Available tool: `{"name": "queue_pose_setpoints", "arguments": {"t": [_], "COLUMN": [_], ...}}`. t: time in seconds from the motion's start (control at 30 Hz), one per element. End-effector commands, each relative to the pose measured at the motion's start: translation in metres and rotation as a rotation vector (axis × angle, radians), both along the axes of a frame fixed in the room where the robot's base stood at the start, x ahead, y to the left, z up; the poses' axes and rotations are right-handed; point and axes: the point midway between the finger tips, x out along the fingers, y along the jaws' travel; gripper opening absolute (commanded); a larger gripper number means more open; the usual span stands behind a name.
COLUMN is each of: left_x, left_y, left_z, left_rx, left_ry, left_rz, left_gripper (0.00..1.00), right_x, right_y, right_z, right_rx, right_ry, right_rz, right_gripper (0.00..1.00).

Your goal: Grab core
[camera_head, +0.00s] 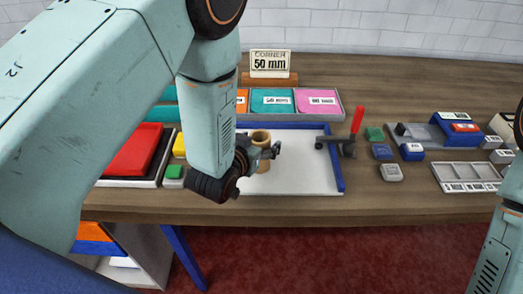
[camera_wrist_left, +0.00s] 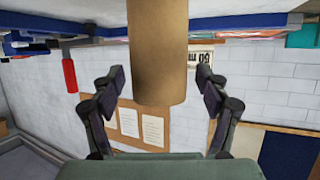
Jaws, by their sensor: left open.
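The core (camera_head: 260,137) is a tan cardboard cylinder standing upright on the white board with a blue edge (camera_head: 312,180). My left gripper (camera_head: 263,155) is beside the core at low height and partly covers its lower part. In the left wrist view, which looks upside down, the core (camera_wrist_left: 157,55) fills the space between the two spread fingers, with a gap on each side. The left gripper is open and holds nothing. Part of my right arm shows at the lower right of the head view, but its gripper is out of frame.
A red-handled tool (camera_head: 357,122) stands right of the board. Small blue, green and grey blocks (camera_head: 391,172) and a grey compartment tray (camera_head: 467,172) lie farther right. Behind are coloured bins (camera_head: 318,101) and a "CORNER 50 mm" sign (camera_head: 270,63). A red tray (camera_head: 133,150) lies left.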

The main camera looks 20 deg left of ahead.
Motion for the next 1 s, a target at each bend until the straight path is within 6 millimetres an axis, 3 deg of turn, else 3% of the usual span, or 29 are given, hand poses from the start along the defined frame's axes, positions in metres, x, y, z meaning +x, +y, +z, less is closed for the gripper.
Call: {"name": "queue_pose_setpoints", "arguments": {"t": [0.37, 1.0], "left_x": [0.0109, 0.0108], "left_y": [-0.0033, -0.0031], "left_z": [-0.0039, -0.0033], "left_rx": [0.001, 0.001], "left_ry": [0.001, 0.0], "left_rz": [-0.001, 0.0], "left_gripper": [0.75, 0.21], "right_x": [-0.0002, -0.0001], "right_y": [0.0, 0.0], "right_z": [0.0004, 0.0004], "right_rx": [0.0, 0.0], "right_ry": [0.0, 0.0], "right_rz": [0.0, 0.0], "right_gripper": [0.0, 0.0]}}
